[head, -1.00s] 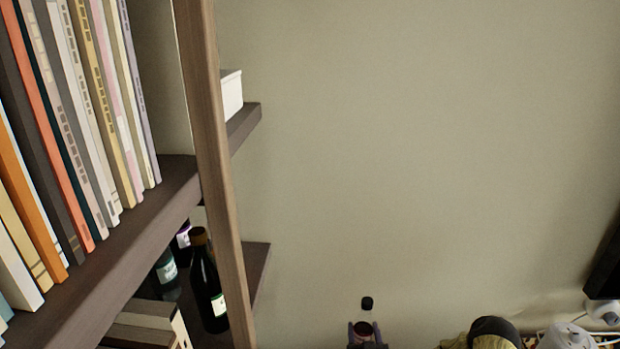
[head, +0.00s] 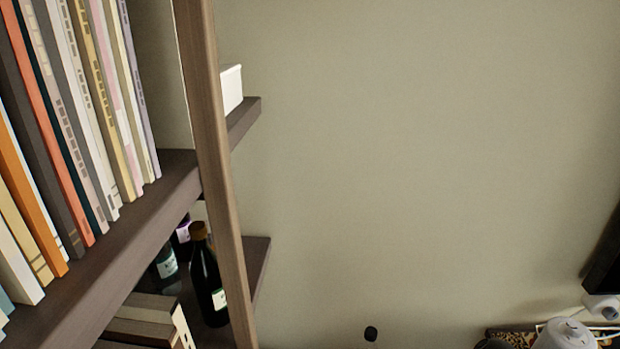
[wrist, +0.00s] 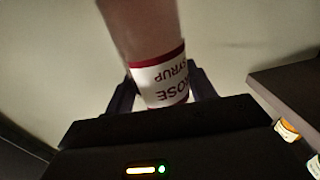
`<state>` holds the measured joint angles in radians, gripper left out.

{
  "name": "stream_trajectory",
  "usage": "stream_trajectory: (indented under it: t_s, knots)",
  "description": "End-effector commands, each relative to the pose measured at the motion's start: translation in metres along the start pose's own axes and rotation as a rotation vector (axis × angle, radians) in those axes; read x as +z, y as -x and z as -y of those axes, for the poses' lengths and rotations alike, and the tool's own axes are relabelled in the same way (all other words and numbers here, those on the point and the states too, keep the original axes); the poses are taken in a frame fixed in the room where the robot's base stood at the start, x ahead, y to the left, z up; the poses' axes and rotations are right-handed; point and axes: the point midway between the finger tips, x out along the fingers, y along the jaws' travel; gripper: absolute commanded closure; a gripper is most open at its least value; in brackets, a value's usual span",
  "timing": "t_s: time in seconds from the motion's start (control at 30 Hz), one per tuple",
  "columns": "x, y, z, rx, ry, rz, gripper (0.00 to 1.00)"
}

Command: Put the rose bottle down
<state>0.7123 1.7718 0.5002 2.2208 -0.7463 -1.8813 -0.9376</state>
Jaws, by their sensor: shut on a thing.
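The rose bottle (wrist: 160,85) is in my gripper (wrist: 165,88) in the wrist view. Its white label with a red band reads "ROSE SYRUP", upside down in this view. The two dark fingers close on either side of the label. In the head view only the bottle's black cap (head: 371,333) shows at the bottom edge, in front of the bare wall. The rest of the bottle and my gripper are out of the head view. What lies under the bottle is hidden.
A bookshelf (head: 130,220) with books fills the left. Dark bottles (head: 207,280) stand on its lower shelf, behind a wooden post (head: 215,150). A white rounded object (head: 566,335) and clutter sit at bottom right. A shelf edge (wrist: 285,85) is at right in the wrist view.

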Motion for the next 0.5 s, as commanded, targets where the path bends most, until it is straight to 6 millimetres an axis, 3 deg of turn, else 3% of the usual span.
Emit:
stream_trajectory:
  t_s: [0.5]
  knots:
    - [-0.0088,-0.008,0.0007,0.002,-0.002,-0.003,0.82]
